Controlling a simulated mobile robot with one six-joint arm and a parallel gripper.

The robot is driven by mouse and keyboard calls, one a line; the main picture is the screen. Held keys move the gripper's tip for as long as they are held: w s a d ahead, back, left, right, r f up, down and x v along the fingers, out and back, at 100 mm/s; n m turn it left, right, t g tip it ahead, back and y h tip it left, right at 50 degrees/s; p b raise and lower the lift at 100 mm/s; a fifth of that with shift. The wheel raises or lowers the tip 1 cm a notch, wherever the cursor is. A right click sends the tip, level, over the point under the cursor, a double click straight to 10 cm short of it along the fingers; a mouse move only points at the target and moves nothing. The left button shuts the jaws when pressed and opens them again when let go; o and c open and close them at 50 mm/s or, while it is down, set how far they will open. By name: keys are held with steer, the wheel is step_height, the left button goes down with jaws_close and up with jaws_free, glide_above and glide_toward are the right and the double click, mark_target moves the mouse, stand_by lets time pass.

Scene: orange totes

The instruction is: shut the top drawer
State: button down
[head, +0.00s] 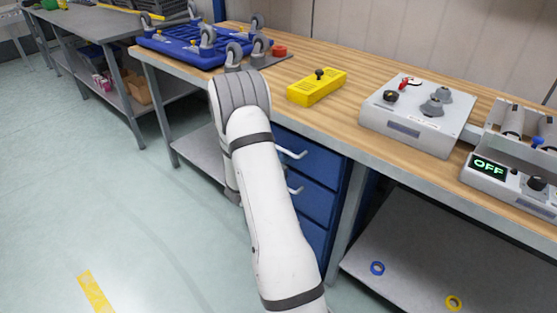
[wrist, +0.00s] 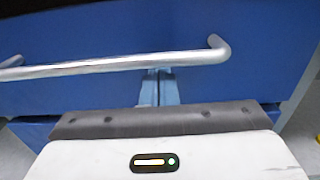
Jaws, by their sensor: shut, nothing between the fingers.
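The blue drawer unit under the workbench shows in the head view, partly hidden behind my white arm. Its top drawer (head: 318,161) has a silver bar handle (head: 292,154); how far it stands out is hard to tell. In the wrist view a blue drawer front (wrist: 90,35) fills the upper part, with a silver handle (wrist: 110,65) running across it. My gripper (wrist: 157,78) is shut and empty, its fingertips at or just below the handle, near the drawer front. Whether they touch is unclear. In the head view my gripper is hidden behind the arm.
The wooden bench top (head: 330,108) carries a yellow control box (head: 317,87), a grey box with knobs (head: 418,115), a device reading OFF (head: 488,167) and a blue wheeled frame (head: 185,45). A lower shelf (head: 415,255) holds two rings. Floor at left is clear.

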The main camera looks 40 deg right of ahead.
steer(key=shift+s+d+r, duration=0.1)
steer(key=shift+d+r, duration=0.1)
steer(key=shift+d, duration=0.1)
steer(key=v, duration=1.5)
steer(key=s+a+r+m+g+y+p, duration=0.2)
steer(key=s+r+m+g+y+p, duration=0.45)
steer(key=s+r+m, duration=0.7)
steer(key=s+a+r+m+t+y+p, duration=0.2)
steer(key=s+a+r+m+y+p, duration=0.1)
steer(key=a+r, duration=0.5)
steer(key=s+a+r+m+t+y+p, duration=0.3)
steer(key=a+r+y+p, duration=0.3)
steer(key=a+r+y, duration=0.2)
steer(key=shift+a+m, duration=0.2)
steer(key=shift+m, duration=0.35)
steer(key=shift+s+r, duration=0.1)
